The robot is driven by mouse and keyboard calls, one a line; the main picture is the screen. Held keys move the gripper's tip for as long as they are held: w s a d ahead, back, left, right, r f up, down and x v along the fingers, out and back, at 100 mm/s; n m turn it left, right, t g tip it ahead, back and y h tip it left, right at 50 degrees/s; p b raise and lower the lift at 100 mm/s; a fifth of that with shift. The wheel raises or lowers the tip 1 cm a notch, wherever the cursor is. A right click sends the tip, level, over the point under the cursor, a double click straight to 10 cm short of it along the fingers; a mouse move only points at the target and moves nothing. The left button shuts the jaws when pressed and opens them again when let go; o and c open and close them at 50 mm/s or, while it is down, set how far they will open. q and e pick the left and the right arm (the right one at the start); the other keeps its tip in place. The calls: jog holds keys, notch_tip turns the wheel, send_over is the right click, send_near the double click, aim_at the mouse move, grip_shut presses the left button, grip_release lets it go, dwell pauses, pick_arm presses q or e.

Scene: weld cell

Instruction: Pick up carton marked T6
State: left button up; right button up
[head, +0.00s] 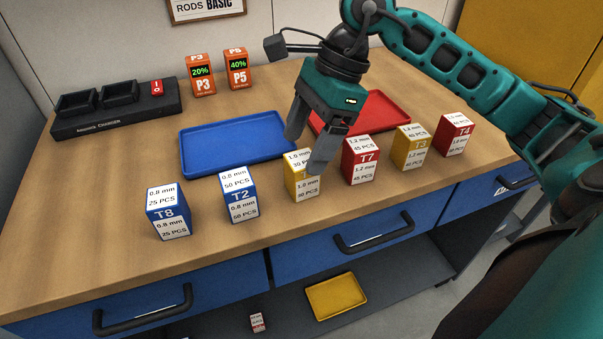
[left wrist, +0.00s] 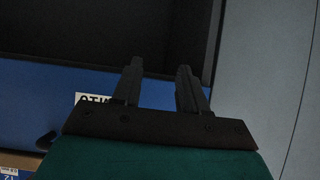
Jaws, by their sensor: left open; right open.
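No T6 mark is readable in any view. My right gripper (head: 307,154) is open and points down, its near finger in front of this carton's upper right part. I cannot tell whether it touches the carton. My left gripper (left wrist: 159,65) is open and empty in the left wrist view, in front of a dark opening above a blue panel.
Blue cartons T8 (head: 168,212) and T2 (head: 239,195) stand left; red T7 (head: 361,161), a yellow carton (head: 409,148) and red T4 (head: 455,135) right. Behind are a blue tray (head: 237,143), a red tray (head: 385,105) and batteries P3 (head: 201,76) and P5 (head: 237,70).

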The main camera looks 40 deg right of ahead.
aim_at(303, 158)
jog(key=x, duration=0.5)
jog(key=shift+s+f, duration=0.25)
jog(key=shift+s, duration=0.05)
jog(key=c, duration=1.1)
jog(key=shift+r, duration=0.15)
